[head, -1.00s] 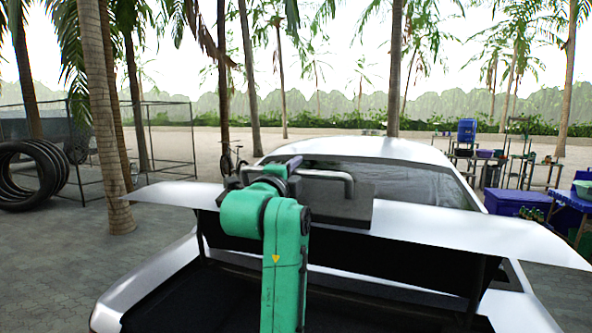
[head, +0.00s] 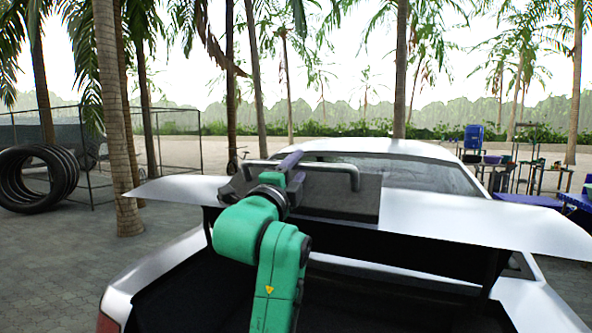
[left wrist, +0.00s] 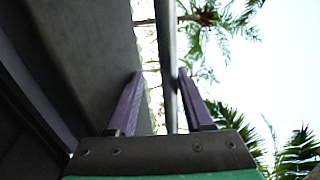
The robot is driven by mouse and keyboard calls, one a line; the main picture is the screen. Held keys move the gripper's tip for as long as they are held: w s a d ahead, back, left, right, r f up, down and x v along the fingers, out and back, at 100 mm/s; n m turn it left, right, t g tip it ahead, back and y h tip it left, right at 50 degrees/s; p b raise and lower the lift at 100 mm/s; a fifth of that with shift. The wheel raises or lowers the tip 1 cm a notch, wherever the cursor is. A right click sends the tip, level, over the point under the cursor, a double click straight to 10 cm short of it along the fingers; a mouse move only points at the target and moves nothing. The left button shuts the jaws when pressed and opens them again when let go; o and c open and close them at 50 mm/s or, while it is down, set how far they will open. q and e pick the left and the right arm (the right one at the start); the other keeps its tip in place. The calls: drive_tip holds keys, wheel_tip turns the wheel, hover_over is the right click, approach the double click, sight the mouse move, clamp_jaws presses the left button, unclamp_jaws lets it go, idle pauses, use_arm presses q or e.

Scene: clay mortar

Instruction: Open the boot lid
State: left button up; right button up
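The white boot lid (head: 445,217) of the car is raised part of the way, with the dark boot opening showing beneath it. A dark plate (head: 345,198) on the lid carries a silver handle (head: 347,164). My left gripper (head: 290,160) is at the left part of this handle, above the lid. In the left wrist view the handle bar (left wrist: 168,60) runs between the two purple fingers of my left gripper (left wrist: 160,74). A gap shows between the left finger and the bar; the right finger is close beside it. My right gripper is not in view.
The car's roof and rear window (head: 400,172) lie beyond the lid. A palm trunk (head: 117,130) and stacked tyres (head: 38,180) stand at left on paving. A blue table (head: 580,203) and racks are at far right.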

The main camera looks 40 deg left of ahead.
use_arm(q)
drive_tip(key=b+v, duration=1)
drive_tip(key=v, duration=0.4)
drive_tip(key=shift+s+b, duration=0.4)
drive_tip(key=shift+w+d, duration=0.1)
